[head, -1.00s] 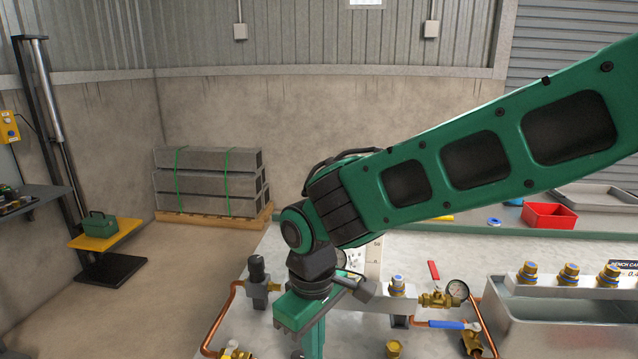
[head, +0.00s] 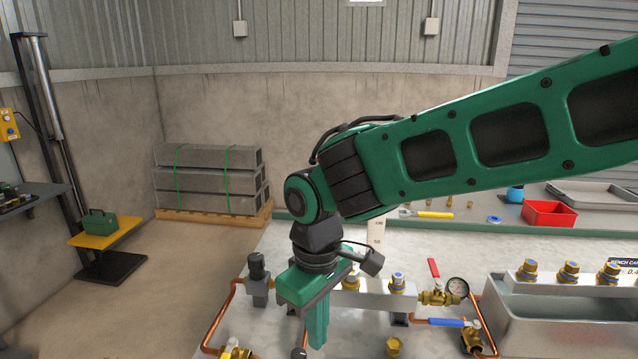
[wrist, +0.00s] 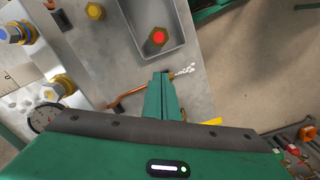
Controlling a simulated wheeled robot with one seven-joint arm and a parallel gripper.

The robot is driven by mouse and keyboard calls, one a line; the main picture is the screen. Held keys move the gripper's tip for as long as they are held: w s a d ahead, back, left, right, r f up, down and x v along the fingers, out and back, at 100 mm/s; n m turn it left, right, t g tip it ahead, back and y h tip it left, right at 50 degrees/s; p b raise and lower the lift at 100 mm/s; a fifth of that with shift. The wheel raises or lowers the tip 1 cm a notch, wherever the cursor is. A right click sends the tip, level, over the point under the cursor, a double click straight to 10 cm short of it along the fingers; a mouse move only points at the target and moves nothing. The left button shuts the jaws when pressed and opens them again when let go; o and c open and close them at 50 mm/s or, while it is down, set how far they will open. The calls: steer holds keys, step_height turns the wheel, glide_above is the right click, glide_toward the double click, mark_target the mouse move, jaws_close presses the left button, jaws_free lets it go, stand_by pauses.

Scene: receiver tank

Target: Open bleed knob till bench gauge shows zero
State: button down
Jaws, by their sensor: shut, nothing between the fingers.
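A dial also shows partly at the left of the wrist view (wrist: 45,117). A brass hexagonal piece with a bright red centre (wrist: 157,37) sits in a grey recess ahead of my fingertips in the wrist view. I cannot tell for sure which part is the bleed knob. My gripper (head: 318,335) points down over the bench, shut and empty. Its fingertips in the wrist view (wrist: 161,76) are apart from the red-centred piece.
A metal tank (head: 560,325) with a row of brass fittings stands at the right. Copper pipe (head: 222,315) and a grey fitting (head: 258,280) stand left of my gripper. A blue-handled valve (head: 447,322) lies right. A red bin (head: 549,214) is behind.

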mark_target(305, 356)
steer(key=shift+r, duration=0.9)
steer(key=shift+s+a+f, duration=0.3)
steer(key=shift+a+f, duration=0.05)
steer(key=shift+f, duration=0.65)
steer(key=shift+s+a+f, duration=0.3)
steer(key=shift+a+f, duration=0.05)
steer(key=shift+f, duration=0.65)
steer(key=shift+s+a+f, duration=0.3)
steer(key=shift+a+f, duration=0.05)
steer(key=shift+f, duration=0.65)
steer(key=shift+w+d, duration=0.3)
steer(key=shift+w, duration=0.2)
steer(key=shift+w+d, duration=0.3)
steer(key=shift+w, duration=0.2)
steer(key=shift+d, duration=0.15)
steer(key=shift+d, duration=0.25)
step_height(305, 356, up, 6)
